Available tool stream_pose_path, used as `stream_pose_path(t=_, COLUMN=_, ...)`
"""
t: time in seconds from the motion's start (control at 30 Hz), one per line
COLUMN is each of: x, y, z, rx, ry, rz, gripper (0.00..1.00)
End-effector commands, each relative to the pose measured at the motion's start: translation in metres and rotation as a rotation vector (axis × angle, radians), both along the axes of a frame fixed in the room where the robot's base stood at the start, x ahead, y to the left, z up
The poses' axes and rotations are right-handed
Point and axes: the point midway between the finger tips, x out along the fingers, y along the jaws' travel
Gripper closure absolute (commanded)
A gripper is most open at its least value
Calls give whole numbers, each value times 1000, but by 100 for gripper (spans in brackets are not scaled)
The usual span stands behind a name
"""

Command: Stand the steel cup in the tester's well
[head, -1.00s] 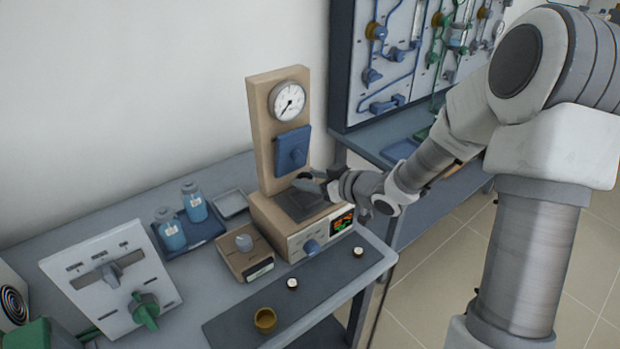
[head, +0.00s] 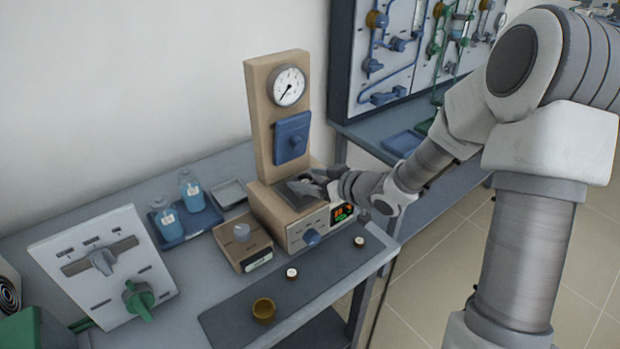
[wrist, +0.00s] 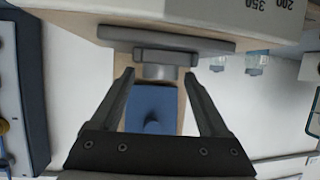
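The tester (head: 278,120) is a beige column with a dial and blue block over a low base. A dark plate (head: 292,196) lies on its base. In the wrist view, which looks upside down, the grey steel cup (wrist: 160,72) stands upright at a dark raised piece (wrist: 160,55) on the base. How deep it sits in the well is hidden. My gripper (wrist: 160,76) has a finger on either side of the cup with a visible gap at each. In the head view my gripper (head: 312,184) is low over the plate and covers much of the cup.
The blue block (head: 292,138) hangs on the column just behind my gripper. A small beige device (head: 243,243) stands left of the tester. A brass cup (head: 263,309) and two small white-topped pieces (head: 291,273) (head: 359,241) are on the dark mat (head: 320,280). Bottles stand at left.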

Motion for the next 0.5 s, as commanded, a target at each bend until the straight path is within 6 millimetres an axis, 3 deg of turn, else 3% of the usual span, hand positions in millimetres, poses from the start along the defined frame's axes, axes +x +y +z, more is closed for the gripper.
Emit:
stream_pose_path(t=0.33, x=-1, y=-1, z=1, rx=-1, ry=0, rz=-1, gripper=15)
stream_pose_path(t=0.5, x=-13, y=-13, z=10, rx=-2, ry=0, rz=-3, gripper=15)
